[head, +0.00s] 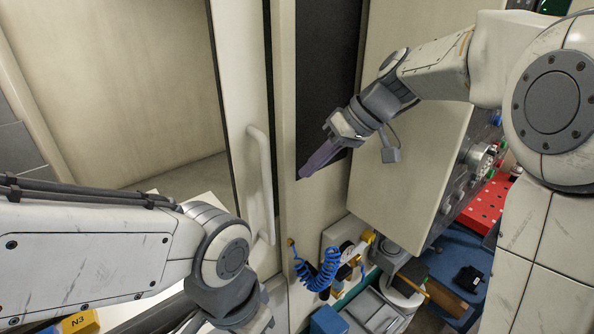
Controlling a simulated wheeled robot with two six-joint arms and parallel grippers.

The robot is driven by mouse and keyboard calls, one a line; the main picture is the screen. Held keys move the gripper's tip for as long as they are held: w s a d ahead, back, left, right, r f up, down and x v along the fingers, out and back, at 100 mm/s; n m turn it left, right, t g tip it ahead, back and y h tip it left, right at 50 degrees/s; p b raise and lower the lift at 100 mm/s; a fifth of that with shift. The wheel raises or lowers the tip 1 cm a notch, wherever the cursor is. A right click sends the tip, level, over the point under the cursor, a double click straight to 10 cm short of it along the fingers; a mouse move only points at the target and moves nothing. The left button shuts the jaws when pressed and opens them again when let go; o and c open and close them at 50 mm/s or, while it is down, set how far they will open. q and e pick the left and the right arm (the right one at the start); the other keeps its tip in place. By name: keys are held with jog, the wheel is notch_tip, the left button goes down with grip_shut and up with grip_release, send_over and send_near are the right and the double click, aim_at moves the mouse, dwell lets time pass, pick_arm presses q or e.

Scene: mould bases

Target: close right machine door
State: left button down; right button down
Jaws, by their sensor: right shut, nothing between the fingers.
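A tall pale machine door panel (240,75) with a vertical white handle (260,185) stands left of centre. To its left is an open space with a cream interior, so the door stands open there. I cannot tell for sure whether this is the door called right. My right gripper (308,172) reaches in from the right, its purple-grey fingers shut and empty. Its tips are right of the handle, in front of or near a pale upright frame beside a dark window (322,70); contact cannot be told. My left arm's wrist shows below the handle, but its fingers are out of view.
A cream panel (405,185) stands behind my right forearm. Below are a coiled blue hose (318,272), grey trays (372,310) and a blue surface with a black block (468,278). A red perforated plate (488,205) lies at right. A yellow N3 block (80,322) is at bottom left.

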jog(key=p+x, duration=0.2)
jog(key=x, duration=0.7)
jog(key=shift+s, duration=0.15)
jog(key=shift+f, duration=0.1)
jog(key=shift+a, duration=0.1)
